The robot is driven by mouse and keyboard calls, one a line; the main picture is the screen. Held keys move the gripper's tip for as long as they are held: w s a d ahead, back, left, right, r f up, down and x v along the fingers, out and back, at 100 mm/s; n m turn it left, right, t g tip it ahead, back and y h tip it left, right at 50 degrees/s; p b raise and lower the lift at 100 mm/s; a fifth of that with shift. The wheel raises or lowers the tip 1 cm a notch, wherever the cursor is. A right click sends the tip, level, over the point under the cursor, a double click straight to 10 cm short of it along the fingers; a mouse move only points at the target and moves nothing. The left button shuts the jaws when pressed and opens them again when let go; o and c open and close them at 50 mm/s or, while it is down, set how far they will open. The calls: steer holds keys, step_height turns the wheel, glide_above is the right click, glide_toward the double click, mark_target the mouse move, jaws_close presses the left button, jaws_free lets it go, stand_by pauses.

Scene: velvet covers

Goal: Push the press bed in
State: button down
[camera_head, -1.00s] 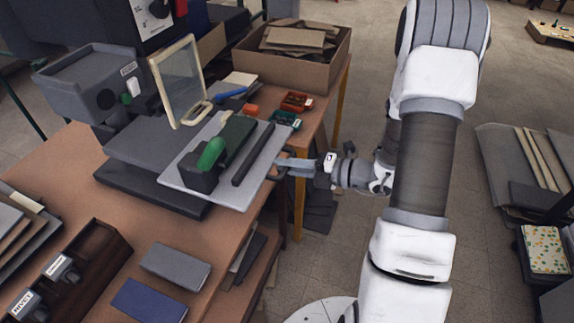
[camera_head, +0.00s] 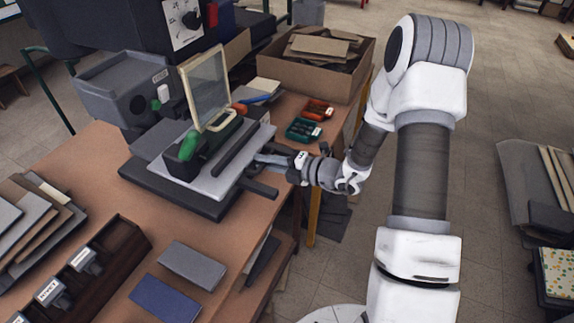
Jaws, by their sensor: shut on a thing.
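The press (camera_head: 125,88) is a grey machine on the wooden table. Its press bed (camera_head: 258,143) is a light grey plate carrying a dark bar and a block with a green piece (camera_head: 189,146). The bed lies over the dark base (camera_head: 170,193), largely under the raised clear guard (camera_head: 206,85). My gripper (camera_head: 262,160) is at the bed's right front edge, shut on the bed's handle; the fingertips are small and partly hidden in this view.
A cardboard box (camera_head: 350,76) with card scraps stands at the back right. Red (camera_head: 317,110) and green (camera_head: 303,130) trays lie near the bed's right side. A grey book (camera_head: 192,265), a blue book (camera_head: 164,299) and a wooden rack (camera_head: 121,245) of stamps are at the front.

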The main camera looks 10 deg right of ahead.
mark_target(243, 152)
steer(key=x, duration=0.3)
steer(key=r+x, duration=0.1)
steer(key=x, duration=0.2)
steer(key=shift+w+a+r+p, duration=0.15)
steer(key=shift+w+a+p, duration=0.15)
steer(key=shift+a, duration=0.1)
steer(key=c, duration=0.8)
jaws_free()
steer(key=shift+c, duration=0.2)
steer(key=p+v, duration=0.1)
steer(key=v, duration=1.6)
steer(key=shift+d+p, duration=0.25)
steer(key=shift+p, duration=0.05)
steer(key=shift+s, duration=0.15)
